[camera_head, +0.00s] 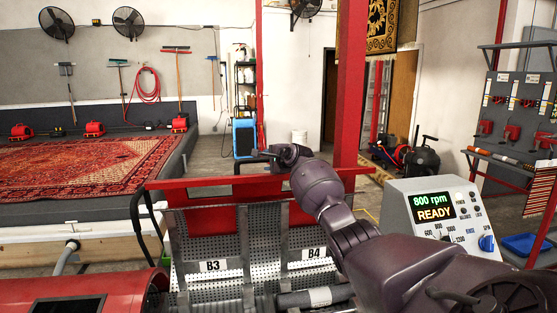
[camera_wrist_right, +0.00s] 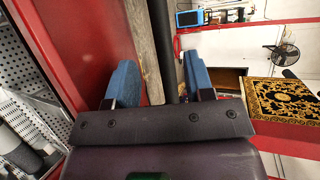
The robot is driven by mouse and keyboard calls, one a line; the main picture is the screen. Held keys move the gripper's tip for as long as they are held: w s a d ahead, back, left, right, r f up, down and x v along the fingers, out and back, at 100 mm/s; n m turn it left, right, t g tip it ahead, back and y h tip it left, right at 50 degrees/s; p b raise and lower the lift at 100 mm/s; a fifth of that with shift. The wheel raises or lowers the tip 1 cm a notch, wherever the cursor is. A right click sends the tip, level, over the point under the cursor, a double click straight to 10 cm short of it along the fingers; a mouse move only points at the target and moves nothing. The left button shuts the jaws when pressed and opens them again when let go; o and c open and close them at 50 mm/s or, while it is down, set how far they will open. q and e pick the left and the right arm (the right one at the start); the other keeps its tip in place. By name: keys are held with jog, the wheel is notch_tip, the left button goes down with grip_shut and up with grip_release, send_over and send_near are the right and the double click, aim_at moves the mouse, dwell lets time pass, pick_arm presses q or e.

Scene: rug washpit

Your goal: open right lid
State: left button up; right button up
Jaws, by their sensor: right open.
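The right lid (camera_head: 180,190) appears as a red-edged panel standing raised at the back of the red machine. The perforated metal drum (camera_head: 212,252), marked B3 and B4, shows uncovered in front of it. My right gripper (camera_head: 278,155) is at the lid's upper edge. In the right wrist view my right gripper (camera_wrist_right: 160,78) has its two blue fingers apart. A black bar (camera_wrist_right: 162,40), seemingly the lid's handle, runs between them with gaps on both sides. The red lid face (camera_wrist_right: 92,40) is left of the fingers. My arm covers the lid's right part. My left gripper is out of view.
A control box (camera_head: 440,212) reading "800 rpm READY" stands right of my arm. Another red cover with a dark window (camera_head: 68,308) is at lower left. A patterned rug (camera_head: 90,170) lies on a platform behind. A red post (camera_head: 349,90) rises beyond my right gripper.

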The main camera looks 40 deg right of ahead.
jog(key=shift+b+v, duration=0.35)
jog(key=shift+v, duration=2.4)
